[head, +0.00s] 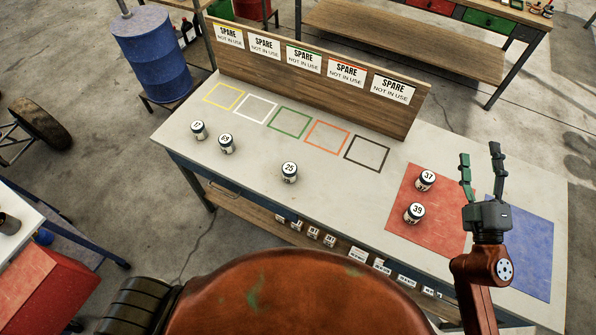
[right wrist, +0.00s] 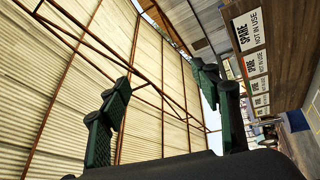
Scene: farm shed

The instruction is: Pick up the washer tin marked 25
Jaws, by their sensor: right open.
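The washer tin marked 25 (head: 290,173) stands upright on the pale workbench, near the middle of its front part. It is a small dark tin with a white top and label. My right gripper (head: 481,172) is open and empty, fingers pointing up, above the right part of the bench between the red and blue mats. It is well to the right of the tin marked 25. In the right wrist view the two green fingers (right wrist: 165,105) are apart with nothing between them. My left gripper is not in view.
Tins marked 17 (head: 198,130) and 59 (head: 227,144) stand to the left. Tins marked 37 (head: 425,180) and 39 (head: 414,213) stand on the red mat (head: 445,230). The blue mat (head: 530,245) is bare. A signboard (head: 310,85) runs along the back edge behind empty coloured outlines.

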